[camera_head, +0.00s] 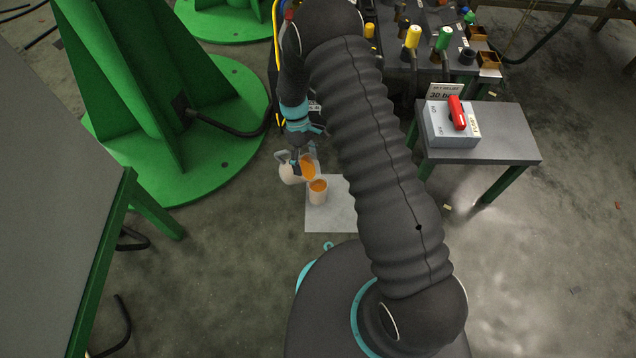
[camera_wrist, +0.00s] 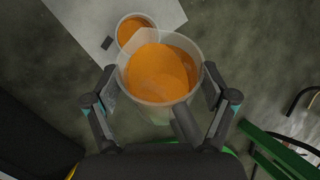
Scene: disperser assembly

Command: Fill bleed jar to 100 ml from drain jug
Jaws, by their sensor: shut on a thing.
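The drain jug (camera_head: 292,172) is a pale jug with orange liquid in it. My gripper (camera_head: 300,160) is shut on it. In the wrist view the jug (camera_wrist: 148,103) sits between the two fingers of my gripper (camera_wrist: 163,92), its handle towards me, and orange liquid lies inside. The bleed jar (camera_head: 318,197) is a smaller pale container standing on a light sheet on the floor. It holds orange liquid too, and in the wrist view the jar (camera_wrist: 120,33) is partly hidden behind the jug's rim. The jug is tilted towards the jar. I cannot read any level marks.
The light sheet (camera_head: 330,222) lies on the concrete floor. A small grey table (camera_head: 505,140) with a red-handled switch box (camera_head: 451,123) stands at the right. Green steel stands (camera_head: 140,150) and a grey-topped table (camera_head: 50,200) are at the left.

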